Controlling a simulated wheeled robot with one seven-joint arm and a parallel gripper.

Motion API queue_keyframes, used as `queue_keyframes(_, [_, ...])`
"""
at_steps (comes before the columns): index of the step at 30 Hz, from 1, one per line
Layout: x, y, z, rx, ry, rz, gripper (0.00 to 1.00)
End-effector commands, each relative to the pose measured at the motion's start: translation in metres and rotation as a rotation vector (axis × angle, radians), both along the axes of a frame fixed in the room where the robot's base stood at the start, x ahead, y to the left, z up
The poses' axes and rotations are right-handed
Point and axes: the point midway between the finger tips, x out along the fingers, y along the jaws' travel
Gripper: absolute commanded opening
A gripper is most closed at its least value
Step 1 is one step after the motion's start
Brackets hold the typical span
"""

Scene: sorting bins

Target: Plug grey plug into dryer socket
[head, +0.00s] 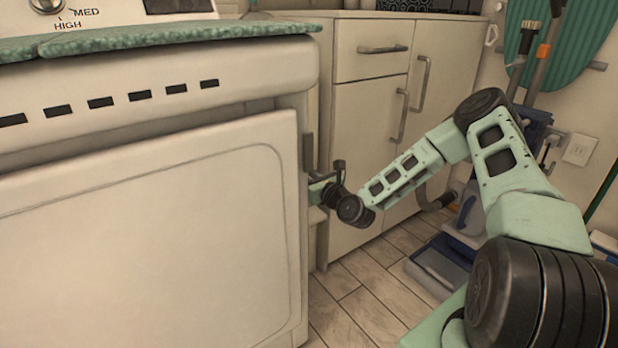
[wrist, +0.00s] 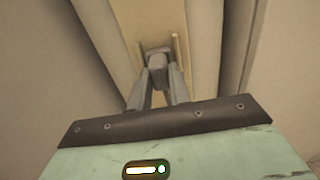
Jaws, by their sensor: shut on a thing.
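My gripper (head: 320,190) reaches into the narrow gap between the white dryer (head: 150,220) and the cabinet; its fingers are mostly hidden in the head view. In the wrist view my gripper (wrist: 158,78) is shut on a small grey block, apparently the grey plug (wrist: 157,56), at the fingertips. A beige strip lies behind the plug, between two pale upright panels. I cannot tell whether the plug touches the strip. I cannot make out the dryer socket in either view.
A cream cabinet (head: 364,130) with a drawer and doors stands right of the gap. A blue dustpan-like item (head: 440,262) lies on the tiled floor. A wall outlet plate (head: 580,149) is at the right. Some tiled floor (head: 365,310) in front is clear.

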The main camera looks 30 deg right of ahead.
Motion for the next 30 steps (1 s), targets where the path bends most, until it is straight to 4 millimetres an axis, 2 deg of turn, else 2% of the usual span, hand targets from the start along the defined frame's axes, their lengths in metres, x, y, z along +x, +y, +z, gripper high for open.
queue_keyframes(1, [0.001,0.0,0.0,0.0,-0.001,0.0,0.0])
queue_keyframes(2, [0.002,0.0,0.0,0.0,-0.001,0.0,0.22])
queue_keyframes(4, [0.001,0.0,0.0,0.0,0.0,0.0,0.41])
queue_keyframes(5, [0.001,0.0,0.0,0.0,0.0,0.0,0.45])
queue_keyframes(13, [0.001,0.0,0.0,0.0,0.001,0.0,0.45])
queue_keyframes(17, [-0.008,-0.001,0.0,0.001,0.002,-0.001,0.45])
queue_keyframes(23, [-0.045,-0.002,0.001,0.002,0.004,-0.002,0.45])
queue_keyframes(30, [-0.103,-0.004,0.001,0.004,0.004,-0.002,0.45])
